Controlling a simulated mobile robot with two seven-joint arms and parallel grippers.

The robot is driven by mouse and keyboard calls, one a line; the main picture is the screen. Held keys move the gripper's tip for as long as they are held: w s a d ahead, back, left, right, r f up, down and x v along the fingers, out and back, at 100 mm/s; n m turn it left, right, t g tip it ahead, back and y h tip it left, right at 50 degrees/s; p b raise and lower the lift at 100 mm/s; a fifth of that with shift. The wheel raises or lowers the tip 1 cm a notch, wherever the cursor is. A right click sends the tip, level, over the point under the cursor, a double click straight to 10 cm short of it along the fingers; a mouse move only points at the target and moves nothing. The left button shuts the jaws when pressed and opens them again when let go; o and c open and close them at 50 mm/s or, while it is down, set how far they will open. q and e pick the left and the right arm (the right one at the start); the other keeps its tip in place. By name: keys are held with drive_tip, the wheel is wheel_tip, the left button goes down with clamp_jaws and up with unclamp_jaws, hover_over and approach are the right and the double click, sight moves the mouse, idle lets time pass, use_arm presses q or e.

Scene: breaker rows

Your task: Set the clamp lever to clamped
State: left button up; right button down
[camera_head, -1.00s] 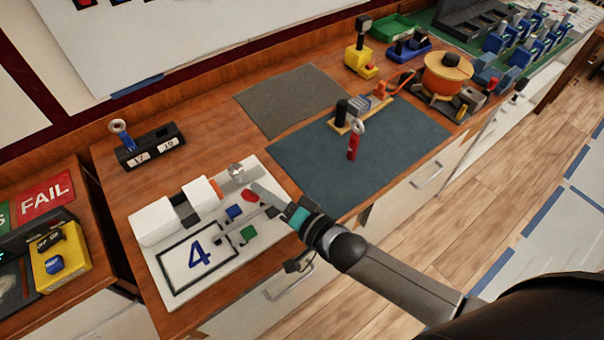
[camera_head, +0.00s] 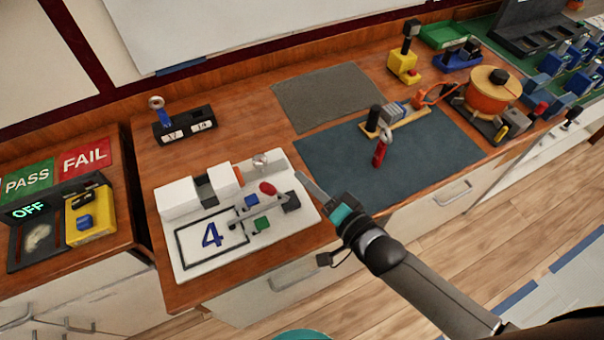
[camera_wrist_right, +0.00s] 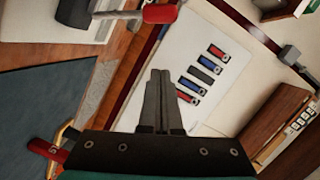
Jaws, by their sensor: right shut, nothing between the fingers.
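A white fixture board (camera_head: 305,213) marked with a blue 4 lies on the left part of the bench. On it a lever with a red knob (camera_head: 267,188), likely the clamp lever, stands beside blue and green blocks. The red knob (camera_wrist_right: 160,13) on its grey rod also shows at the top of the right wrist view. My right gripper (camera_head: 302,177) is shut and empty, over the board's right edge, right of the knob and apart from it. Its closed fingers show in the right wrist view (camera_wrist_right: 162,100). My left gripper is not in view.
A blue-grey mat (camera_head: 435,150) to the right carries a wooden toggle-clamp piece (camera_head: 408,121) and a red-handled tool (camera_head: 380,153). A black box with number tags (camera_head: 185,127) stands behind the board. An orange pot (camera_head: 490,95) is at the right.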

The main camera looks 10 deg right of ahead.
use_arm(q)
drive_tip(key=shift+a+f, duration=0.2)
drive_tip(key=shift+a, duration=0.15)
use_arm(e)
drive_tip(key=a+v, duration=0.1)
drive_tip(key=v, duration=0.6)
drive_tip(key=shift+s+r, duration=0.25)
drive_tip(key=shift+s, duration=0.15)
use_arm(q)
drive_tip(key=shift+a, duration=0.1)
use_arm(e)
drive_tip(key=shift+d, duration=0.1)
